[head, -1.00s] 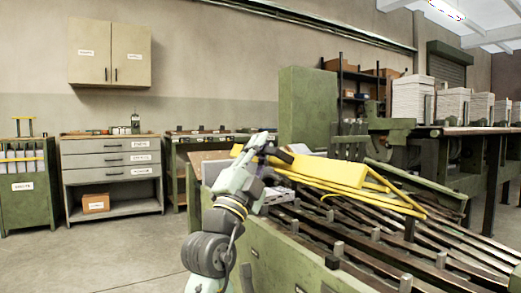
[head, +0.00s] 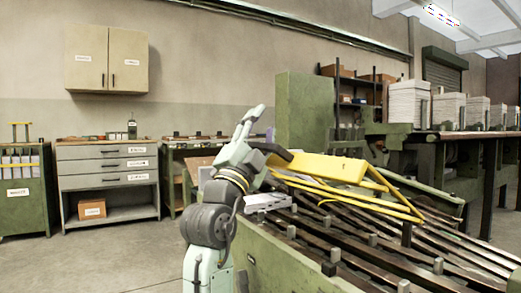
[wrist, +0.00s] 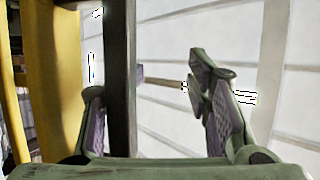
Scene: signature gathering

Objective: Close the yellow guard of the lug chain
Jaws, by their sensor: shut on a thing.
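The yellow guard (head: 330,168) is a panel with thin yellow rods, slanting above the dark bars of the lug chain (head: 400,243) in the head view. Its yellow face (wrist: 55,80) stands at the left of the wrist view. My gripper (head: 274,156) is at the guard's left end, by a dark handle. In the wrist view my gripper (wrist: 158,105) is shut on the dark handle bar (wrist: 120,80), which runs upright between the fingers, close to the left one. The far side of the guard is hidden.
The green machine frame (head: 262,262) lies right of my arm. Paper stacks (head: 408,100) stand on the table at the back right. A grey drawer cabinet (head: 107,170) and a green cart (head: 28,200) stand at the left. The floor at the front left is clear.

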